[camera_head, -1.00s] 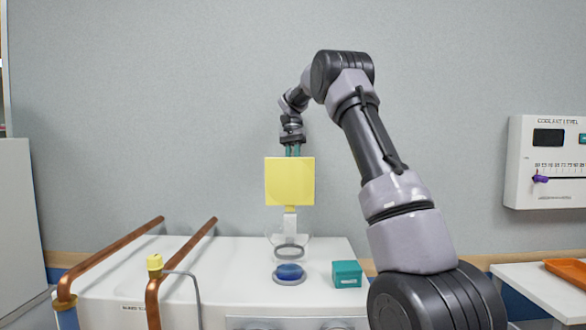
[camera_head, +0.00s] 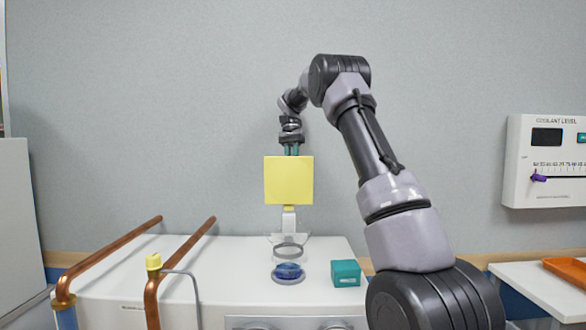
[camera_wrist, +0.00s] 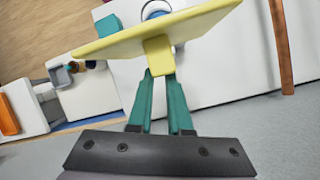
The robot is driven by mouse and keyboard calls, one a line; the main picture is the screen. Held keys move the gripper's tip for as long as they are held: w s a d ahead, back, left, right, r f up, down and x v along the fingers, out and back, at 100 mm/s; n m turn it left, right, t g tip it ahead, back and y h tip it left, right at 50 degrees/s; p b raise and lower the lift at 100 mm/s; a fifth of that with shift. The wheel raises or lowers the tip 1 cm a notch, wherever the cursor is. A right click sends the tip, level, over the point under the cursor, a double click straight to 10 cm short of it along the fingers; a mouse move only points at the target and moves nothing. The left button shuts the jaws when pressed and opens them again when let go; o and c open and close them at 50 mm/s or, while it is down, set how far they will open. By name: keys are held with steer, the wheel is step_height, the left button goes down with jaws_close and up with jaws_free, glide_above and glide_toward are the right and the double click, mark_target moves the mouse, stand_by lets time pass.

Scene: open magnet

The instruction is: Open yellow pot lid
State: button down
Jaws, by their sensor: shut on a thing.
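The yellow lid is a flat square plate (camera_head: 289,181) that stands upright, its broad face toward the head camera. A yellow tab sticks out from the plate in the wrist view (camera_wrist: 158,56). My gripper (camera_head: 291,151) is above and behind the plate's top edge. In the wrist view my gripper's teal fingertips (camera_wrist: 160,75) are shut on the yellow tab. Below the plate are a white upright piece (camera_head: 289,222) and a clear, ringed vessel (camera_head: 288,252) on the white bench. The plate hides part of what lies behind it.
A round blue item (camera_head: 288,272) and a teal box (camera_head: 346,273) are on the white bench top (camera_head: 240,265). A coolant panel (camera_head: 548,160) hangs at right.

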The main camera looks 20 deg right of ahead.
steer(key=shift+a, duration=0.7)
steer(key=c, duration=0.6)
jaws_free()
steer(key=shift+a+f, duration=0.1)
steer(key=shift+a, duration=0.1)
steer(key=shift+c, duration=0.2)
steer(key=shift+d, duration=0.25)
